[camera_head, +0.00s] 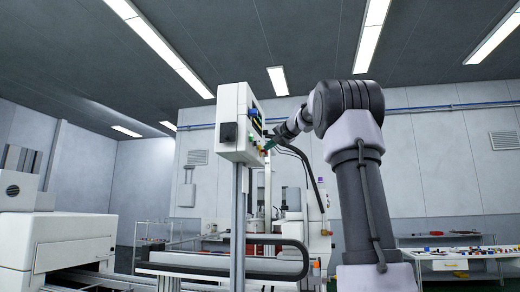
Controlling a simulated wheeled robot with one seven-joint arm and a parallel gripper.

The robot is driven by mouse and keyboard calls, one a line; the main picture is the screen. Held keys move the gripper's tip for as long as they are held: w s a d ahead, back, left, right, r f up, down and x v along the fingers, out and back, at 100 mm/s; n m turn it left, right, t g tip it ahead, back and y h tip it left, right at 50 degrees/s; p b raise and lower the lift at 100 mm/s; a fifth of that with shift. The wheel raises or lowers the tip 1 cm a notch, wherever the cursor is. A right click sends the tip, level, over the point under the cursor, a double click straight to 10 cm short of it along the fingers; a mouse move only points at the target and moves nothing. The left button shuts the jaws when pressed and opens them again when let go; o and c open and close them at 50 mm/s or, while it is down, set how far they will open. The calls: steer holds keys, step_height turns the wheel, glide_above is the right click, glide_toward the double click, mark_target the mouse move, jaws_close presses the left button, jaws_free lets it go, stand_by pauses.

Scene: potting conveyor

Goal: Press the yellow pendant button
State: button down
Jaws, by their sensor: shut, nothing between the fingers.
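The white pendant box (233,144) stands on a grey post (238,220), left of the picture's middle. Its front panel faces right and shows at a steep angle. Small coloured patches, one of them yellow, show on that panel; I cannot tell which is the yellow button. My gripper (268,146) is at the lower part of the panel, at the end of my arm reaching in from the right. Its fingers look shut and empty, small and partly merged with the panel. I cannot tell whether the tip touches a button.
A white machine (55,243) stands at the left, beside the conveyor. A white table (465,258) with small parts is at the right. The air above the pendant is clear.

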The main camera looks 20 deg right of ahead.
steer(key=shift+d, duration=0.1)
steer(key=s+d, duration=0.1)
steer(key=d, duration=0.1)
steer(key=s+d, duration=0.1)
steer(key=d, duration=0.1)
steer(key=shift+s, duration=0.4)
stand_by(0.8)
steer(key=s+a+f+n+g, duration=0.1)
steer(key=s+a+f+g, duration=0.1)
steer(key=s+a+f, duration=0.7)
steer(key=s+a+f+n+g, duration=0.2)
steer(key=s+a+f, duration=0.3)
steer(key=s+f, duration=0.8)
steer(key=s+a+f+n+g+h, duration=0.1)
steer(key=s+a+f, duration=0.4)
steer(key=s+f, duration=0.7)
step_height(320, 180, down, 4)
steer(key=n+g, duration=0.1)
steer(key=g, duration=0.1)
steer(key=shift+s+a+r+g, duration=0.15)
steer(key=shift+s+r+g, duration=0.1)
steer(key=shift+s+g, duration=0.15)
steer(key=shift+w, duration=0.1)
